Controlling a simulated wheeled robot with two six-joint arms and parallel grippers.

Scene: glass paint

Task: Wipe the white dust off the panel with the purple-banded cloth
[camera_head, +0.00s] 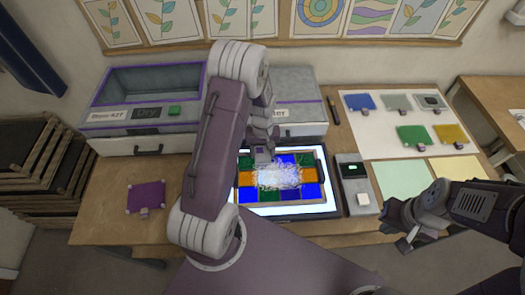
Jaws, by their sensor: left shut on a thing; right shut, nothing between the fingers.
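The panel (247,197) lies on a lit white board in the middle of the table, with blue, green and orange panes in a grid. White dust (280,177) covers its middle. My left gripper (262,152) is over the panel's upper edge, beside the dust. It is shut on a small greyish-purple thing, apparently the purple-banded cloth, mostly hidden by the gripper; I cannot tell whether it touches the glass. My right gripper (403,240) is shut and empty near the table's front right edge.
A purple square piece (146,196) lies at the left of the table. A dryer box (140,105) stands behind it. A small device (354,180) is right of the panel. Coloured samples (412,135) lie on white paper at the right. My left arm hides part of the table.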

